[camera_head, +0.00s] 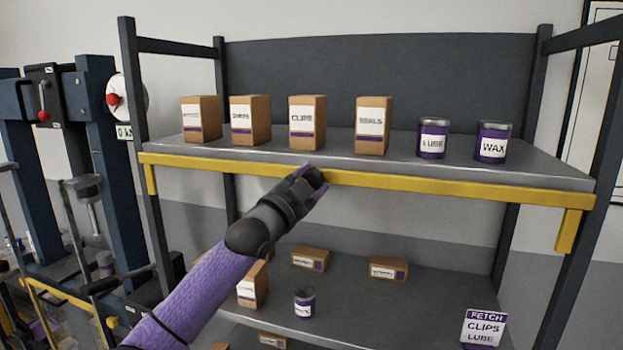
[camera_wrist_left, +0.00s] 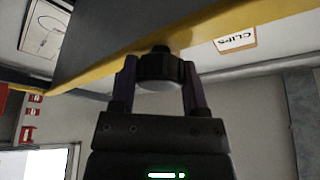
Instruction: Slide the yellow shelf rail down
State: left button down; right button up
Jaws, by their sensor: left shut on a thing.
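The yellow shelf rail (camera_head: 440,188) runs along the front edge of the upper grey shelf, with a short yellow piece hanging down at each end. My left gripper (camera_head: 315,179) is at the middle of this rail, reaching up from below left. In the left wrist view its two fingers (camera_wrist_left: 160,82) are closed on the sides of a dark round knob (camera_wrist_left: 160,68), which sits against the yellow rail (camera_wrist_left: 210,25). In the head view the gripper hides most of the knob. My right gripper is not in view.
Several brown boxes (camera_head: 307,122), a lube can (camera_head: 432,138) and a wax can (camera_head: 492,142) stand on the upper shelf. A blue press frame (camera_head: 105,150) stands left.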

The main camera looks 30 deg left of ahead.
pick_arm(q)
jog(key=shift+w+f, duration=0.1)
jog(key=shift+f, duration=0.2)
jog(key=c, duration=0.5)
grip_release()
jog(key=shift+c, duration=0.2)
jog(key=o, duration=0.5)
jog(key=shift+c, duration=0.2)
jog(key=b+v, duration=0.4)
jog(key=v, duration=0.6)
jog(key=shift+b, duration=0.3)
